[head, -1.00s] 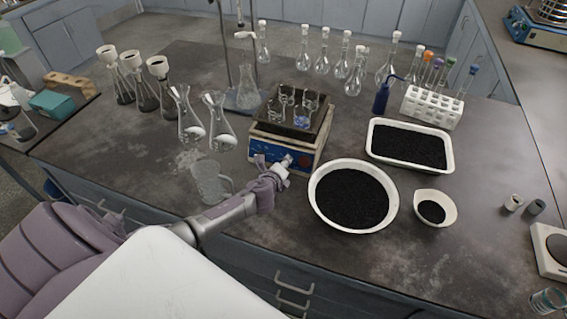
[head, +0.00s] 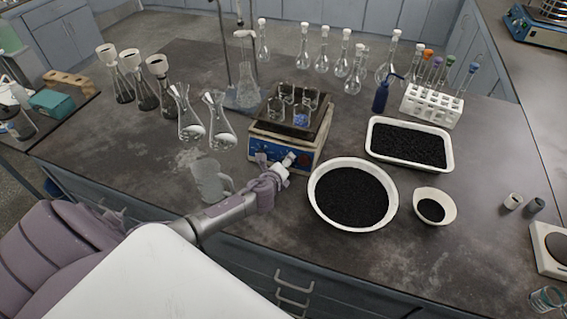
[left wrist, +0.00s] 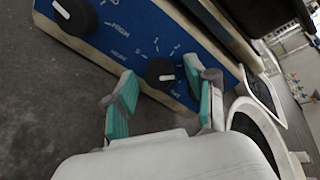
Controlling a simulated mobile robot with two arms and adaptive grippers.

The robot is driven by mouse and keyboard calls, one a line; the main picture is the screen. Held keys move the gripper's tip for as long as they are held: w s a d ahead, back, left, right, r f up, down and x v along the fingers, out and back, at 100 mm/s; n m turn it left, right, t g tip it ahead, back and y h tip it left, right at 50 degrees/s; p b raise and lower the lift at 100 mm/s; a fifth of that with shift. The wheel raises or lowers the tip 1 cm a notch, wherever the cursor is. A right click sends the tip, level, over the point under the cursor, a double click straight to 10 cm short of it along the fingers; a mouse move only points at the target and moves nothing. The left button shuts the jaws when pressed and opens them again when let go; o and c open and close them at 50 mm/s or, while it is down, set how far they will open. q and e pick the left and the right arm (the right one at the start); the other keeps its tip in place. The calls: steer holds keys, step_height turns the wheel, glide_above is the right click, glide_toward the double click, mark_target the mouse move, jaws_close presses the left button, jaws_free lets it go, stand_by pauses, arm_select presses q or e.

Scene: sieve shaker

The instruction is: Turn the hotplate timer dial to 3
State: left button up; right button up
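The hotplate (head: 312,153) stands on the bench with a blue front panel. The other dial (left wrist: 72,17), beside HIGH, is at upper left. My left gripper (left wrist: 161,74) is open, its teal-padded fingers on either side of the timer dial; I cannot tell whether they touch it. In the head view the gripper (head: 275,171) is at the panel. My right gripper is out of view.
Small beakers (head: 301,117) stand on the hotplate. A round white bowl of black grains (head: 314,196) is close to the right of my gripper. A glass jug (head: 207,181) and conical flasks (head: 219,139) are to the left. A white tray (head: 450,160) is further right.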

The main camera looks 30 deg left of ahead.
arm_select(q)
steer(key=shift+s+r, duration=0.1)
steer(key=v, duration=1.1)
steer(key=shift+s+d+r, duration=0.15)
steer(key=shift+s, duration=0.15)
